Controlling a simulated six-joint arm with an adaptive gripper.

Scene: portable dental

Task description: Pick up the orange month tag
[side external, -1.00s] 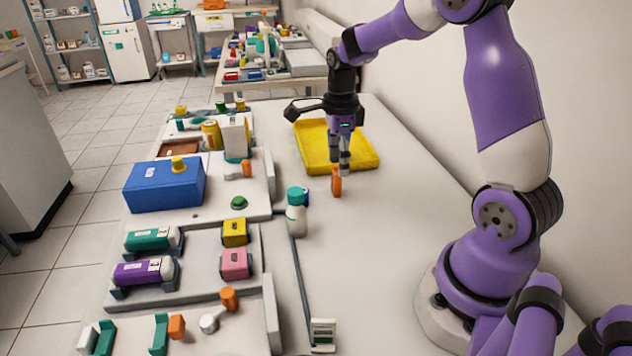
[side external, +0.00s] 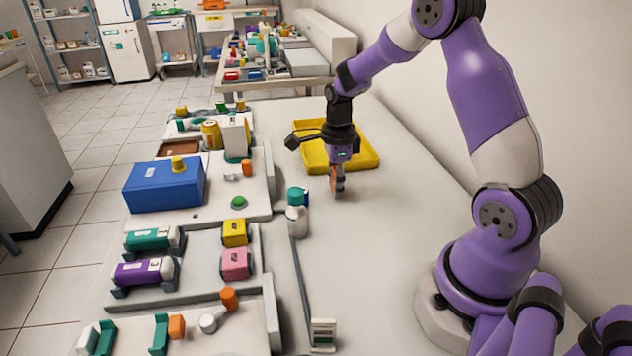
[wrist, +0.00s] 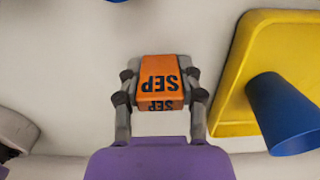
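The orange month tag (wrist: 160,80) is a small block marked "SEP", its letters upside down in the wrist view. In the side view the tag (side external: 333,178) stands at the white bench top, in front of the yellow tray. My gripper (wrist: 160,75) has one finger on each side of it, very close to its sides; I cannot tell if both press on it. In the side view my gripper (side external: 338,183) points down at the bench, its fingers partly overlapping the tag.
The yellow tray (side external: 368,160) lies just behind my gripper, and a blue cup (wrist: 285,115) shows at it in the wrist view. A white bottle with a teal cap (side external: 297,212) stands to the left. Racks with coloured blocks fill the left side.

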